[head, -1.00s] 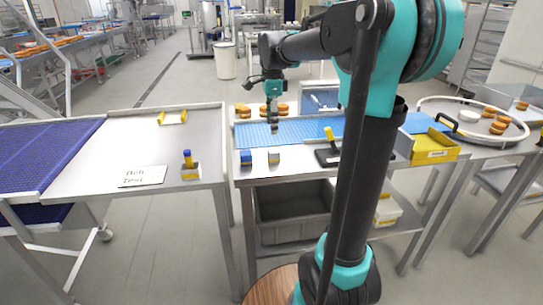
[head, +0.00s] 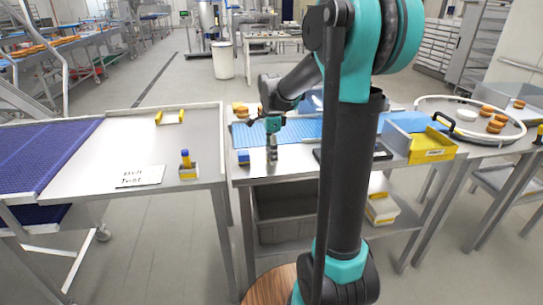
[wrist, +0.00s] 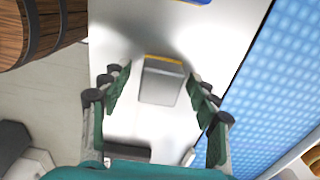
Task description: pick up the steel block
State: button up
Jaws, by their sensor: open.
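The steel block (wrist: 160,85) is a small grey box with a yellow-orange edge in the wrist view. It stands on the steel table between the spread fingers of my gripper (wrist: 161,98), with a gap on each side. In the head view my gripper (head: 272,146) points down right over the block's place and largely hides it. The gripper is open and holds nothing. Whether the fingertips are down at block height is hard to tell.
A blue and yellow block (head: 243,157) stands just left of the gripper. A blue mat (head: 303,130) lies behind, with orange-brown rounds at its far side. A yellow-fronted bin (head: 432,156) stands at right. My arm hides part of the table.

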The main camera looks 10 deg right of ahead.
jog(key=shift+c, duration=0.6)
grip_shut()
